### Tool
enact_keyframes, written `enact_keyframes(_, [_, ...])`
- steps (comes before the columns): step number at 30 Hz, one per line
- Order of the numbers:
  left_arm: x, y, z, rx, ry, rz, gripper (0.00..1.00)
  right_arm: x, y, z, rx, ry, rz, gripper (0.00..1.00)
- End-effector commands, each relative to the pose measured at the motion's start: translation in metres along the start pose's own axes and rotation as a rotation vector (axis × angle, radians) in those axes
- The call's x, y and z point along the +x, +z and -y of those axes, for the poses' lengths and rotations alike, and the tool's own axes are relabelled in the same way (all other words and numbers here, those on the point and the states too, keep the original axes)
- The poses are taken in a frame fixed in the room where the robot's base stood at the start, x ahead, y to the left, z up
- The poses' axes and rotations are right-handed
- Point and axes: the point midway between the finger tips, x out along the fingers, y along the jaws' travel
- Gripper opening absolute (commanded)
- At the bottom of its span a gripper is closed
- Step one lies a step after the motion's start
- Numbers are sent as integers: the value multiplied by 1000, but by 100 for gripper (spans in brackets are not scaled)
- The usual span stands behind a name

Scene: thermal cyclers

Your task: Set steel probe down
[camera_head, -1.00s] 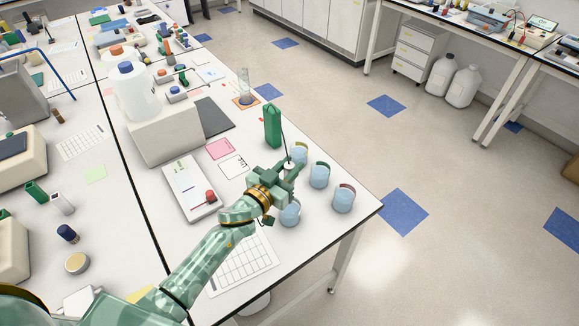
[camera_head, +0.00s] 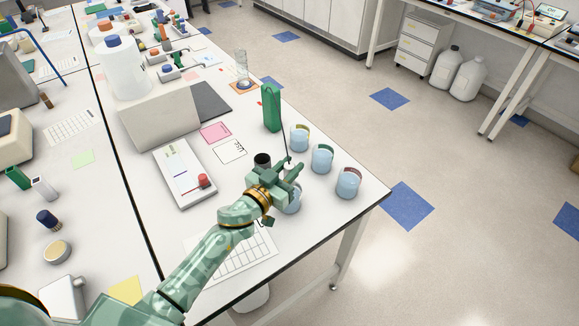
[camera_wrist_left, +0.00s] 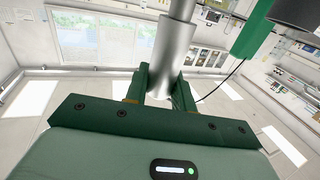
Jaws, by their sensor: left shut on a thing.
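My left gripper (camera_head: 281,177) is over the near right part of the white table, beside beakers of pale blue liquid. Its green fingers are shut on the steel probe, a silver cylinder (camera_wrist_left: 174,52) that stands between them in the left wrist view. In the head view the probe is mostly hidden by the gripper, with only its pale top (camera_head: 290,166) showing. A thin dark cable runs from near the probe to a green handheld block (camera_head: 271,107), which also shows in the wrist view (camera_wrist_left: 252,30). My right gripper is not in view.
Several beakers stand close by: one behind (camera_head: 300,139), two to the right (camera_head: 322,159) (camera_head: 348,184), one partly under the gripper (camera_head: 292,202). A dark-topped cylinder (camera_head: 262,160) is just left of the gripper. A white device with a red knob (camera_head: 184,174) lies further left.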

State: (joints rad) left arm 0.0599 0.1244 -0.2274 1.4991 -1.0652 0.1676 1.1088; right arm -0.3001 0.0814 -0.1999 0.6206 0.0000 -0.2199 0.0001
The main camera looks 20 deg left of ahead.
Motion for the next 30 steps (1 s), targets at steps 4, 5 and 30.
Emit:
enact_keyframes(4, [0, 0, 0, 0, 0, 0, 42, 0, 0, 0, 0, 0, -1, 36])
enact_keyframes(5, [0, 0, 0, 0, 0, 0, 50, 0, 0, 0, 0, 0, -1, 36])
enact_keyframes(30, [-30, -2, 0, -2, 0, 2, 51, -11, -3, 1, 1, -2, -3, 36])
